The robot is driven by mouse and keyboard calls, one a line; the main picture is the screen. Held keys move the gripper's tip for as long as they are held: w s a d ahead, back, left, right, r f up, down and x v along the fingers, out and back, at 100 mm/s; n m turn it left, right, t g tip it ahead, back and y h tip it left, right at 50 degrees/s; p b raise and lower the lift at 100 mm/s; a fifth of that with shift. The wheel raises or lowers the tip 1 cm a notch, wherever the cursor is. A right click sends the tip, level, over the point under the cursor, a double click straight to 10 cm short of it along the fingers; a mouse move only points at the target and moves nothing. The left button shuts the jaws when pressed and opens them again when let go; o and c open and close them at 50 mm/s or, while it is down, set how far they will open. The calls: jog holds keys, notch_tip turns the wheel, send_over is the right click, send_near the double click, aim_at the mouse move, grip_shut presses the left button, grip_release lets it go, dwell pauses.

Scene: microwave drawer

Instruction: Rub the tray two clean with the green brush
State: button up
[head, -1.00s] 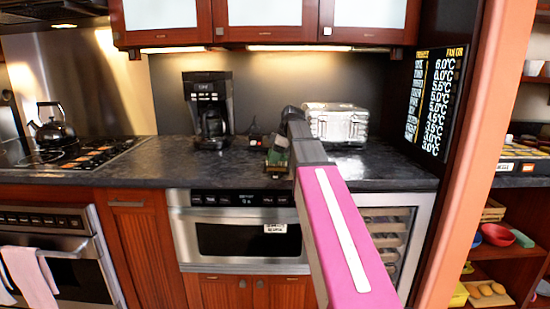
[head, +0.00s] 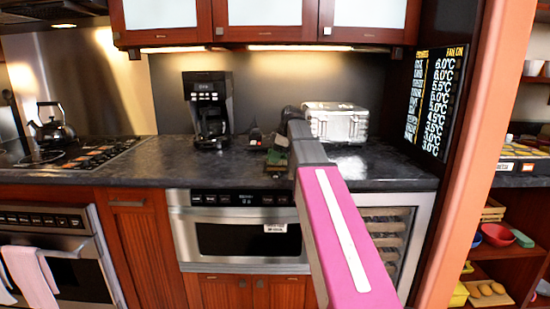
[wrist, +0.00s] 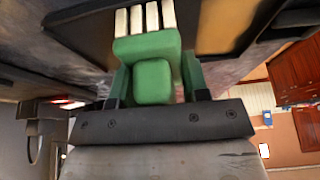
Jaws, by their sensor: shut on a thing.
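The green brush (wrist: 152,80) fills the middle of the wrist view, with pale bristle tufts (wrist: 145,18) at its far end. My gripper (wrist: 153,95) is shut on its green body, one finger on each side. In the head view the green brush (head: 277,157) shows as a small patch over the dark counter, left of my arm. My gripper (head: 280,165) is there, partly hidden by my arm. I cannot make out tray two for sure in either view, nor whether the bristles touch a surface.
A silver metal case (head: 336,121) stands on the counter (head: 220,172) behind and right of my gripper. A black coffee maker (head: 208,108) stands to the left. A built-in microwave drawer (head: 235,237) is below the counter. The counter's front left part is clear.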

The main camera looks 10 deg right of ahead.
jog(key=shift+w, duration=0.25)
jog(key=shift+w+d+r, duration=0.1)
jog(key=shift+w+d, duration=0.1)
jog(key=shift+w, duration=0.45)
jog(key=shift+w, duration=0.1)
jog(key=shift+w+d, duration=0.15)
jog(key=shift+w, duration=0.5)
jog(key=shift+s, duration=0.15)
jog(key=shift+s+a+f, duration=0.15)
jog(key=shift+s+a, duration=0.05)
jog(key=shift+s, duration=0.55)
jog(key=shift+s+a+f, duration=0.1)
jog(key=shift+s+a, duration=0.05)
jog(key=shift+s, duration=0.55)
jog(key=shift+s, duration=0.1)
